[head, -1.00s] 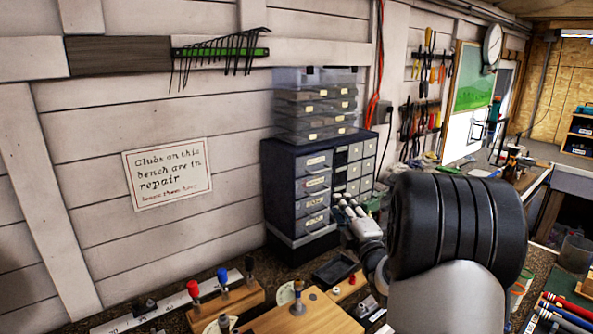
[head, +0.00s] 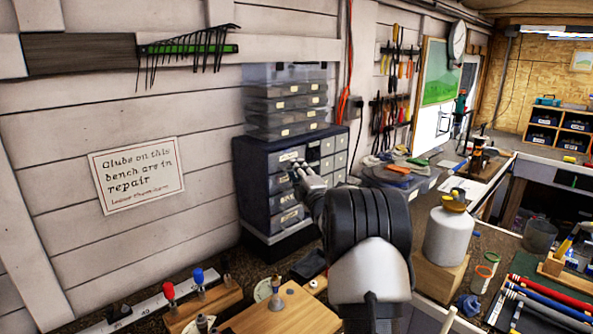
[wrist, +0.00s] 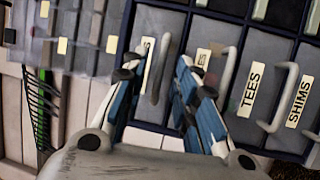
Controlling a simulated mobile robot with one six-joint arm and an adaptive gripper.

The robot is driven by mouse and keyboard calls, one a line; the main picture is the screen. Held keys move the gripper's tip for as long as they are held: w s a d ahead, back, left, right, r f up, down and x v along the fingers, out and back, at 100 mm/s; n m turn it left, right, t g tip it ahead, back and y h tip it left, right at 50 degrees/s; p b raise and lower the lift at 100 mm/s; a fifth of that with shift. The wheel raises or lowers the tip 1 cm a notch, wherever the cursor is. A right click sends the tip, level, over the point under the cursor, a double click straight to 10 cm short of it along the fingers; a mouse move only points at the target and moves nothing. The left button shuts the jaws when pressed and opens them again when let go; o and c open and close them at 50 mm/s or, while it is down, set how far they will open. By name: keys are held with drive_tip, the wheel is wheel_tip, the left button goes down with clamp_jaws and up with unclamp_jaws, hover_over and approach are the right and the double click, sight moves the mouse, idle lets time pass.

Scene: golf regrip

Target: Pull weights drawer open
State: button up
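The dark blue drawer cabinet (head: 262,150) stands on the bench against the wall. Its wide left column holds grey drawers with pale labels and bar handles. In the wrist view, turned sideways, I read a TEES drawer (wrist: 240,92) and a SHIMS drawer (wrist: 292,100). The label of the top drawer (wrist: 150,50) is too oblique to read, so I cannot confirm which is the weights drawer. My gripper (wrist: 160,72) is open, its fingers on either side of the top drawer's handle (wrist: 161,78). Contact is unclear. In the head view my gripper (head: 298,170) covers part of the upper drawers.
A clear drawer organizer (head: 287,100) sits on the cabinet. A white bottle (head: 449,237) stands on a block at right.

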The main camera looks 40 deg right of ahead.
drive_tip(key=shift+w+d, duration=0.2)
drive_tip(key=shift+w, duration=0.4)
drive_tip(key=shift+r, duration=0.1)
drive_tip(key=shift+c, duration=0.2)
clamp_jaws()
drive_tip(key=shift+s, duration=0.15)
